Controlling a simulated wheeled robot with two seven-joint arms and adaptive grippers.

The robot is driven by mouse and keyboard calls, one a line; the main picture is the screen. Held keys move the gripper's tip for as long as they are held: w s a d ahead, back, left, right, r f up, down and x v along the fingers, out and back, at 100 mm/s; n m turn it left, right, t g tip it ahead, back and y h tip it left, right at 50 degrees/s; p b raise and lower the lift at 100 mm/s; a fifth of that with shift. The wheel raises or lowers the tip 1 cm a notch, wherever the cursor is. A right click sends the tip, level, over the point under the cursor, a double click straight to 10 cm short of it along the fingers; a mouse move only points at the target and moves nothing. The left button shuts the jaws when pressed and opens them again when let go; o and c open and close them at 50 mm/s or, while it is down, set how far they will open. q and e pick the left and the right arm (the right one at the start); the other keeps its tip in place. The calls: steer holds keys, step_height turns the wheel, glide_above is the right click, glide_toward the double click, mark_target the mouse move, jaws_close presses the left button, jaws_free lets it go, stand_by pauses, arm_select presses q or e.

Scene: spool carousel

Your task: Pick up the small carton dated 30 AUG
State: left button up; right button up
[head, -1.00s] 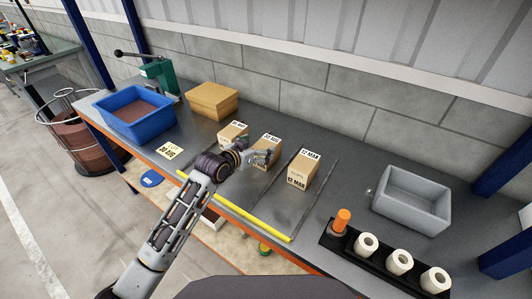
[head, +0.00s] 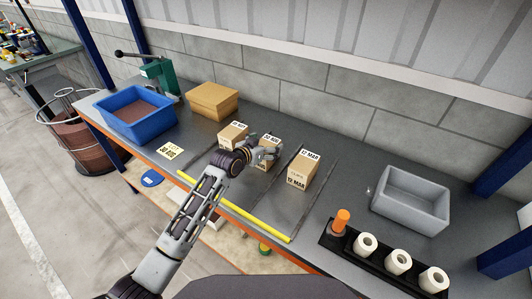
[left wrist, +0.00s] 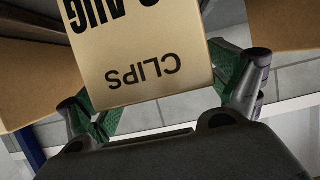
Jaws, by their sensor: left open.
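My left gripper (head: 267,151) is open at the middle small carton (head: 268,140), partly covering its front in the head view. In the left wrist view, a tan carton (left wrist: 145,65) stands between the spread green-padded fingers (left wrist: 170,100). Its upside-down print reads CLIPS and AUG; the day number is cut off at the top edge. Another small carton (head: 233,134) stands to the left, its label too small to read surely. A third carton (head: 303,171), marked 12 MAR, stands to the right. My right gripper is not in view.
A date card (head: 170,151) reading 30 AUG lies at the bench's front left. A blue bin (head: 137,128), a larger tan box (head: 212,101) and a green press (head: 160,75) stand at the left. A grey bin (head: 411,199) and a spool rack (head: 381,257) are at the right.

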arm_select(q)
steer(key=shift+w, duration=0.1)
stand_by(0.4)
steer(key=c, duration=1.3)
